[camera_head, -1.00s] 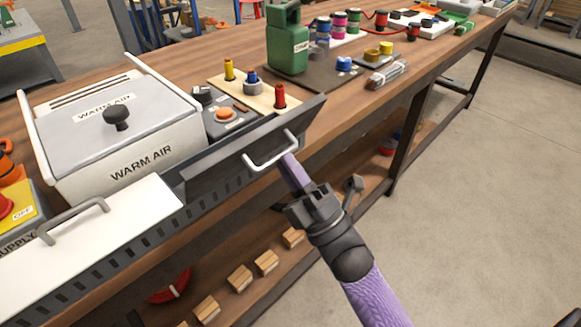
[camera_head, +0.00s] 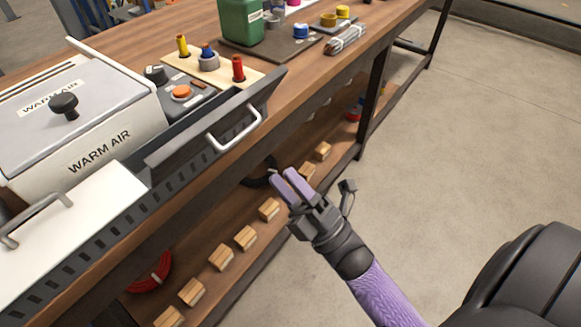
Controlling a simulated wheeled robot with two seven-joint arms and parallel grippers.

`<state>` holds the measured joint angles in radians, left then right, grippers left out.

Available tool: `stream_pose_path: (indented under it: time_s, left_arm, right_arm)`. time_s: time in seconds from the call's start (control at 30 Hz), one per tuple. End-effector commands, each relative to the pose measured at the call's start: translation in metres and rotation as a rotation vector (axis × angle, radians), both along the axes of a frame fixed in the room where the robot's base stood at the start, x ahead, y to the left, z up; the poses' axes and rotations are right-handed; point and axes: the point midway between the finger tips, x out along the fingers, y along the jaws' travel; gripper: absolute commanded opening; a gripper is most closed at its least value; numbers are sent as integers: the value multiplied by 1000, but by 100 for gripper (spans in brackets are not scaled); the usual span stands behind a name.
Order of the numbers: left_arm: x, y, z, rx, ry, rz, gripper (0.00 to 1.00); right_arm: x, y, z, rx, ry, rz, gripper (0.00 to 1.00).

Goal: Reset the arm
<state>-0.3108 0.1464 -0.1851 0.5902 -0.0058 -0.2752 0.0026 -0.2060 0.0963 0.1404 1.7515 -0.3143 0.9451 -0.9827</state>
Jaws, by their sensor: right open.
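My right gripper (camera_head: 285,186) is in the middle of the head view, in front of the workbench edge. Its two purple fingers stand slightly apart with nothing between them. It is apart from the silver handle (camera_head: 236,133) of the open dark drawer (camera_head: 185,150), which lies up and to the left of it. My right arm (camera_head: 383,293), with a purple sleeve, comes in from the lower right. My left gripper is out of view.
The warm air box (camera_head: 75,110) stands on the wooden bench at left. A board (camera_head: 215,72) with coloured cylinders and a green container (camera_head: 241,22) are behind the drawer. Wooden blocks (camera_head: 245,238) lie on the lower shelf. The floor (camera_head: 480,130) at right is clear.

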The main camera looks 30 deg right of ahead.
Motion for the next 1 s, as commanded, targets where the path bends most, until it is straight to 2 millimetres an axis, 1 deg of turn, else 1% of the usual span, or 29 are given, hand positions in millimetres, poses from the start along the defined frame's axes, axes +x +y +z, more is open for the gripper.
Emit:
stream_pose_path:
  time_s: [0.07,0.17,0.57,0.63,0.67,0.73,0.77,0.8,0.87,0.9,0.97,1.0]
  left_arm:
    - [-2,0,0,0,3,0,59]
    - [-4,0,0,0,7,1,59]
    - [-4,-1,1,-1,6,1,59]
    - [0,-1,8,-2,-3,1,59]
    - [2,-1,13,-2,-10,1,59]
    - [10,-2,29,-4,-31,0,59]
    - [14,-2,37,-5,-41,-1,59]
    - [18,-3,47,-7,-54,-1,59]
    - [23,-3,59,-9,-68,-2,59]
    - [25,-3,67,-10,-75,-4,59]
    - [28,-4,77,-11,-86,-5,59]
    - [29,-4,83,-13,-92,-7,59]
  right_arm:
    - [-8,-3,-7,0,1,-1,50]
    - [-12,-4,-10,1,0,-1,50]
    - [-11,-5,-11,5,7,1,50]
    - [-6,-7,-24,55,108,7,50]
    - [-3,-8,-37,100,195,12,50]
    - [-2,-12,-88,257,497,10,50]
    - [-8,-13,-116,339,652,-2,50]
    - [-23,-13,-156,450,859,-31,50]
    - [-59,-14,-210,603,1144,-103,50]
    - [-90,-15,-240,694,1317,-171,50]
    - [-144,-18,-276,814,1548,-297,50]
    - [-181,-20,-292,880,1680,-393,50]
